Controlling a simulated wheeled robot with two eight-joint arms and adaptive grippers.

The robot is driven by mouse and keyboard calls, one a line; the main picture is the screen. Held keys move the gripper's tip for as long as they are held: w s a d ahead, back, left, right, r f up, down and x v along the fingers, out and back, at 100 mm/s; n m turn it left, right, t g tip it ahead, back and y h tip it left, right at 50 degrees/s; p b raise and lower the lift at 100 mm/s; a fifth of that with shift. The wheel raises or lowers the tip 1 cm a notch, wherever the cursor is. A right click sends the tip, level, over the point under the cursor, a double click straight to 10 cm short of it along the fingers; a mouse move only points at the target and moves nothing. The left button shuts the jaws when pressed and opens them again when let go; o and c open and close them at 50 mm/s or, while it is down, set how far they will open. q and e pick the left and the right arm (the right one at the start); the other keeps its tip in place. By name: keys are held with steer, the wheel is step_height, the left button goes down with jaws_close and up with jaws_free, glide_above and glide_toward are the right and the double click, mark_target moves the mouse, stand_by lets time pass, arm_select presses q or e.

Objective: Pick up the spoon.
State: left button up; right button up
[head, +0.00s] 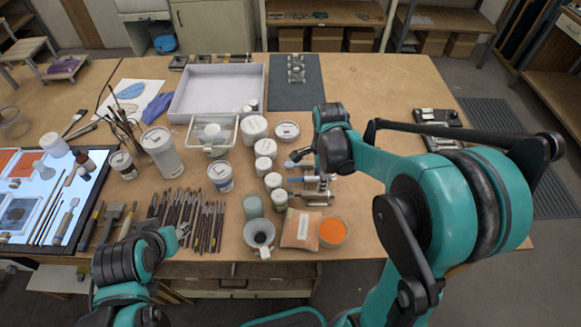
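I cannot make out the spoon for certain. A row of slim tools and brushes (195,220) lies along the table's front edge, and one of them may be it. My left gripper (183,231) is at the near end of this row, small and partly hidden by my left wrist. I cannot tell whether it is open or touching a tool. My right gripper (300,155) points left above the white jars near the middle of the table. Its fingers are too small to tell whether they are open or shut.
An orange powder bowl (333,231), a packet (301,229) and a mug (259,236) stand at the front. Several jars (254,128) crowd the middle. A lit panel (30,222) is at left, a grey tray (217,80) behind. The table's back right is mostly clear.

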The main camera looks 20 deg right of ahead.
mark_target(314, 193)
steer(key=shift+w+a+f+m, duration=0.1)
steer(key=shift+w+m, duration=0.2)
steer(key=shift+w, duration=0.2)
steer(key=shift+f, duration=0.25)
steer(key=f, duration=0.2)
steer(key=f+b, duration=0.1)
steer(key=f, duration=0.4)
steer(key=shift+s+a+f+b, duration=0.15)
steer(key=shift+a+b, duration=0.2)
jaws_close()
